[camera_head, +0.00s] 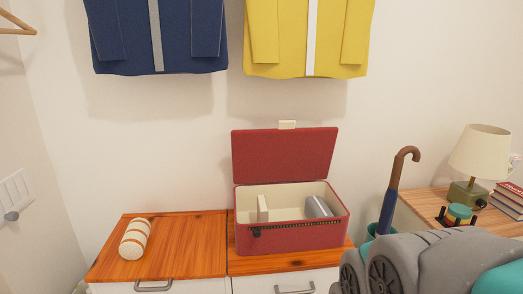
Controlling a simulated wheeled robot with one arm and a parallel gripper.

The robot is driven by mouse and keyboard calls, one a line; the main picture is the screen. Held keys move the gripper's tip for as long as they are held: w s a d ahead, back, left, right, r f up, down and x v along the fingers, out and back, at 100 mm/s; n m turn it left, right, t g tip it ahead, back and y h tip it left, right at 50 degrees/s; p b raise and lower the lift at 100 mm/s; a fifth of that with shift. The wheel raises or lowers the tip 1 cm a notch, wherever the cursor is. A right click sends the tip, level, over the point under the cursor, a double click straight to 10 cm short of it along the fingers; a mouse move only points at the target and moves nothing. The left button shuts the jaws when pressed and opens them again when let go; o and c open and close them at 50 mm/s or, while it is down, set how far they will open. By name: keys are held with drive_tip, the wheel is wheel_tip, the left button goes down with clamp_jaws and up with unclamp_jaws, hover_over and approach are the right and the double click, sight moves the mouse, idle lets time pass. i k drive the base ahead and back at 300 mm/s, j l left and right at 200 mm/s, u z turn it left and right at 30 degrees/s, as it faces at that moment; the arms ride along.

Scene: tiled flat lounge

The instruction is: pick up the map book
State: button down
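No book is clearly marked as a map book. An open red box (290,238) with a cream lining stands on the wooden top. Inside it, a thin cream slab (262,208) stands upright at the left, and a grey-blue item (318,207) leans at the right. Their lower parts are hidden by the front wall. Several books (508,198) lie stacked at the right edge, partly cut off. My grey arm fills the lower right corner. Two dark prongs show just beyond it, beside a teal and yellow round item (459,212); whether they are my gripper is unclear.
A cream roll with orange bands (135,238) lies on the cabinet (180,235) at left. A brown-handled umbrella (394,190) stands right of the box. A lamp (482,152) stands on the right table. Blue and yellow garments hang above. The cabinet top between roll and box is clear.

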sight(263, 210)
drive_tip(key=j+z, duration=0.1)
drive_tip(key=z, duration=0.25)
drive_tip(key=j+z, duration=0.15)
drive_tip(key=z, duration=0.2)
drive_tip(key=j+z, duration=0.15)
drive_tip(key=z, duration=0.2)
drive_tip(key=j+z, duration=0.1)
drive_tip(key=j, duration=0.35)
drive_tip(key=k+j+z, duration=0.15)
drive_tip(key=j, duration=0.25)
drive_tip(key=k+j+z, duration=0.1)
drive_tip(key=j, duration=0.35)
drive_tip(key=k+j+z, duration=0.15)
drive_tip(key=j, duration=0.25)
drive_tip(key=k+j+z, duration=0.1)
drive_tip(key=j, duration=0.3)
